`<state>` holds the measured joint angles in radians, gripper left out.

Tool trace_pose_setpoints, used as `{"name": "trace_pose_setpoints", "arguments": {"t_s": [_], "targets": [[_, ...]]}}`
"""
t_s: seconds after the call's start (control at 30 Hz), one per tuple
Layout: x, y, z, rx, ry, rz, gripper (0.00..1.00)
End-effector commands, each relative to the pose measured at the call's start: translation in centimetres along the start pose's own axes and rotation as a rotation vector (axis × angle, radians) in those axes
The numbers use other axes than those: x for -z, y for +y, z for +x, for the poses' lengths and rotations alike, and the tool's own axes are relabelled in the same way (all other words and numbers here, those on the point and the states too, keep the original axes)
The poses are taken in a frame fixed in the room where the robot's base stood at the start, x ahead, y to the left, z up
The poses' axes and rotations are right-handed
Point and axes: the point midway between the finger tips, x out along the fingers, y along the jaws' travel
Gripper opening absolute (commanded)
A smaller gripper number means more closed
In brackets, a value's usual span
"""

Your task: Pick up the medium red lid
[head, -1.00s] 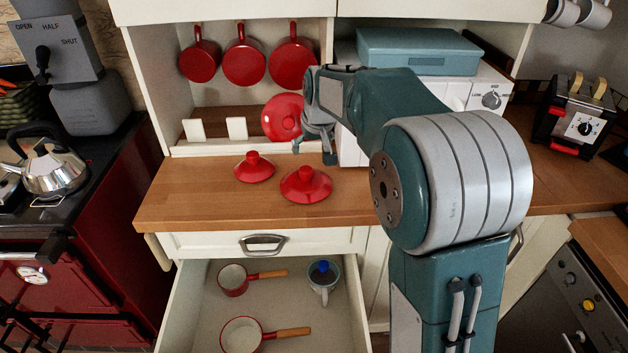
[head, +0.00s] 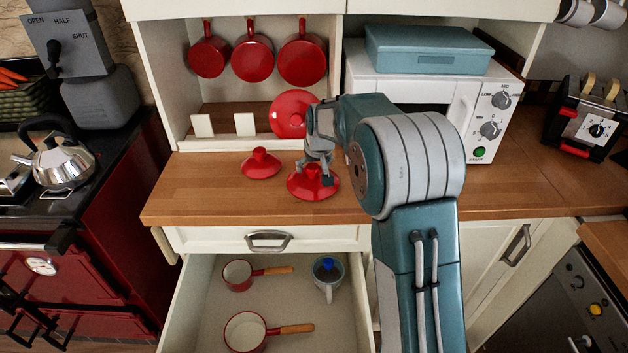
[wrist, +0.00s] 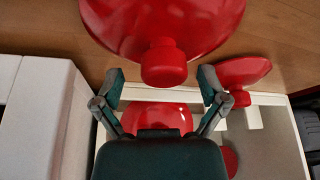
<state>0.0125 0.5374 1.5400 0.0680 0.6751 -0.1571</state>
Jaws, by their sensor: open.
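Three red lids show. One lid (head: 308,190) lies flat on the wooden counter, knob up, just below my gripper. A smaller-looking lid (head: 261,165) lies to its left, and a third (head: 289,110) leans upright in the rack behind. By size, the flat lid under my gripper looks like the medium one, though I cannot be sure. My gripper (head: 317,172) is open and empty. In the wrist view, that lid (wrist: 200,22) fills the top. Its knob (wrist: 164,64) appears between and just beyond the open fingertips (wrist: 161,80); contact is not evident.
A white oven (head: 400,95) with a blue box (head: 428,50) on it stands right of my gripper. Red pans (head: 253,57) hang behind. Below the counter (head: 220,203), an open drawer (head: 285,335) holds two small pans and a mug. The counter's left front is clear.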

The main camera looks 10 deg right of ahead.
Motion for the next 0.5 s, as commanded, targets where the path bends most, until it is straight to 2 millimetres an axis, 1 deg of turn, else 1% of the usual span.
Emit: {"name": "trace_pose_setpoints", "arguments": {"t_s": [0.2,0.27,0.3,0.37,0.4,0.43,0.5], "targets": [[0.03,0.01,0.03,0.001,0.001,-0.001,0.93],[0.02,0.02,0.03,0.001,0.001,0.0,0.66],[0.02,0.07,0.03,0.001,0.001,0.0,0.48],[0.01,0.12,0.02,0.002,0.001,0.0,0.21],[0.0,0.13,0.04,0.002,0.001,0.0,0.03],[-0.01,0.13,0.05,0.002,0.0,0.0,0.0],[-0.02,0.11,0.09,0.002,-0.001,0.0,0.0]]}}
